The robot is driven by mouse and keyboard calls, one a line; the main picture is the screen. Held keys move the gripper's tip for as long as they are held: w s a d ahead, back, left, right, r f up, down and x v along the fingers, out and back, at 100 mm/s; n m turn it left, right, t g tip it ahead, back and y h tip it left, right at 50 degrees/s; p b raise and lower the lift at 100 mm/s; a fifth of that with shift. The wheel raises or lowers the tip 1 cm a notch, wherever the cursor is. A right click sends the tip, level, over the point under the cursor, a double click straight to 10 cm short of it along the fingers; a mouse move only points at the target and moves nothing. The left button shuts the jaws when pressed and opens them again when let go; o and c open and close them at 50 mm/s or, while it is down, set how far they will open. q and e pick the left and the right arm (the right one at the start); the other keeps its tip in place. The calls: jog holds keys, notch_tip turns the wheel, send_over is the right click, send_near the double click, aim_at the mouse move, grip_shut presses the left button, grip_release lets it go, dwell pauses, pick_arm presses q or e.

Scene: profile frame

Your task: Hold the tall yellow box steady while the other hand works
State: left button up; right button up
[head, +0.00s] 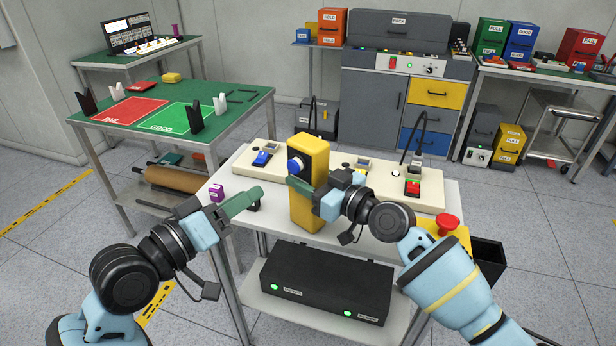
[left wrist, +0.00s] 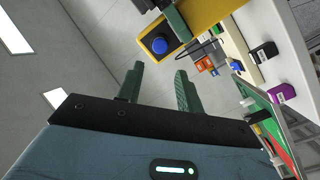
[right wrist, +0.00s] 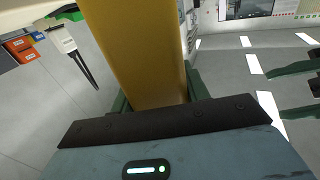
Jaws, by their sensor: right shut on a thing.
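The tall yellow box (head: 306,212) stands upright at the front of the white table (head: 223,180). It has a dark panel with a blue round button (head: 295,166) on its upper part. My right gripper (head: 304,185) is shut on the box from the right, and the yellow side (right wrist: 135,50) fills the middle of the right wrist view between its fingers. My left gripper (head: 256,200) is to the left of the box, apart from it. In the left wrist view its two green fingers (left wrist: 158,88) are spread with nothing between them. The blue button (left wrist: 159,46) shows beyond them.
Behind the box are cream fixtures with a blue switch (head: 262,158) and a red switch (head: 413,187). A small purple block (head: 216,193) lies at the table's left. A red stop button (head: 448,224) is at the right. A black unit (head: 325,285) sits on the lower shelf.

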pick_arm(q)
jog(key=shift+c, duration=0.3)
grip_shut()
dwell(1.7)
